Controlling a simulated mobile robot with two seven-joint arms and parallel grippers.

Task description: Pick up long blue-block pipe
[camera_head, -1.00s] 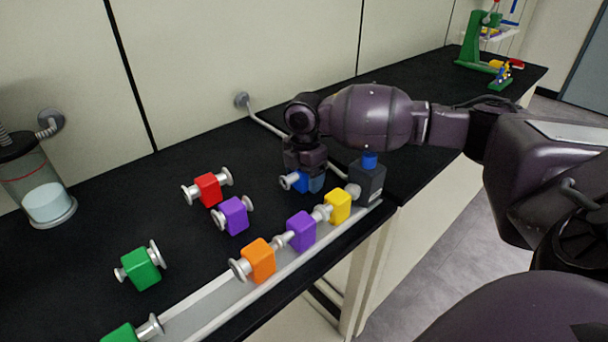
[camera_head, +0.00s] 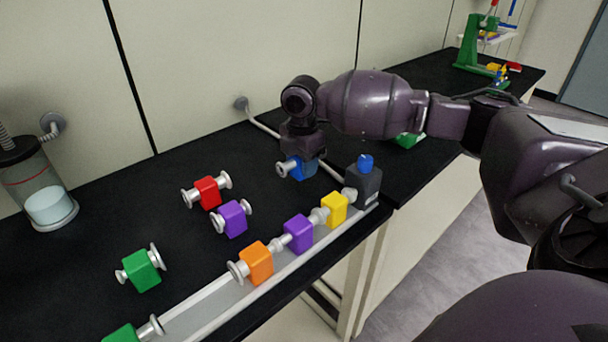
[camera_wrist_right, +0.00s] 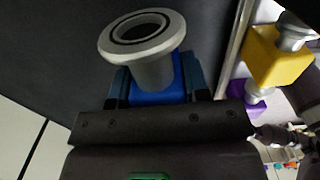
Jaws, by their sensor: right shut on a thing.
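The blue-block pipe (camera_head: 291,167) is a blue block with a silver flanged end that points left in the head view. My right gripper (camera_head: 305,166) is shut on its blue block and holds it a little above the black bench. In the right wrist view the silver flange (camera_wrist_right: 142,40) and part of the blue block (camera_wrist_right: 160,92) show between the fingers of my right gripper (camera_wrist_right: 158,88). The pipe's far end is hidden by the gripper. My left gripper is not in view.
A row of orange (camera_head: 257,263), purple (camera_head: 298,234) and yellow (camera_head: 334,210) block pipes lies along a rail (camera_head: 225,302), ending at a dark box with a blue knob (camera_head: 363,186). Red (camera_head: 208,193), purple (camera_head: 232,219) and green (camera_head: 141,270) pipes lie loose left. A glass chamber (camera_head: 40,185) stands far left.

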